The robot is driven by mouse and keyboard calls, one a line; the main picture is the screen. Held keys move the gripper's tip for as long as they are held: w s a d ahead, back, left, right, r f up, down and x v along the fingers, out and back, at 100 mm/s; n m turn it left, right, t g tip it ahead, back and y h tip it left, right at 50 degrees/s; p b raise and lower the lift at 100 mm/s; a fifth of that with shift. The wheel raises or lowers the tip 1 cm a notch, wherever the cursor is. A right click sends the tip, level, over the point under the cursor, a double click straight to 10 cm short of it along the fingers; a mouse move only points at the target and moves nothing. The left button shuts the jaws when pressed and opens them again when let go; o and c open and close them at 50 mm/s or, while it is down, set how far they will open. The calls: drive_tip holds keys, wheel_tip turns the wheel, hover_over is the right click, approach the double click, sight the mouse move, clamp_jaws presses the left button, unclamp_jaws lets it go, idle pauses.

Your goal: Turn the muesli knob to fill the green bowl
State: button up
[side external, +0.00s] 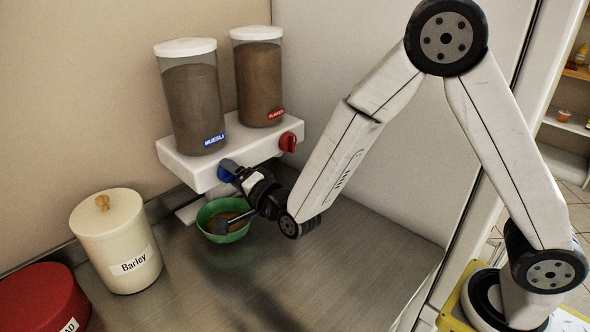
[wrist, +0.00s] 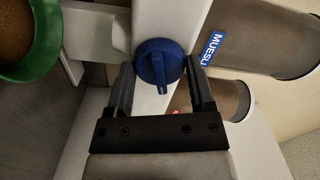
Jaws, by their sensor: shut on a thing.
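The blue muesli knob (wrist: 158,62) is on the front of the white dispenser base, below the container labelled MUESLI (side external: 195,108). My gripper (wrist: 159,73) has a finger on either side of the knob and is shut on it; in the side view my gripper (side external: 238,176) partly covers the knob (side external: 226,171). The knob's ridge runs roughly up and down in the wrist view. The green bowl (side external: 240,234) stands on the counter below the dispenser and has brown contents. It also shows at the left of the wrist view (wrist: 55,55).
A second container (side external: 259,82) with a red label and a red knob (side external: 288,142) stands right of the muesli one. A cream Barley jar (side external: 116,245) and a red tin (side external: 45,300) stand at left. The metal counter (side external: 350,265) is clear at right.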

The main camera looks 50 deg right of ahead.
drive_tip(key=shift+m, duration=1.6)
drive_tip(key=o, duration=1.2)
drive_tip(key=shift+s, duration=0.1)
drive_tip(key=shift+s, duration=3.85)
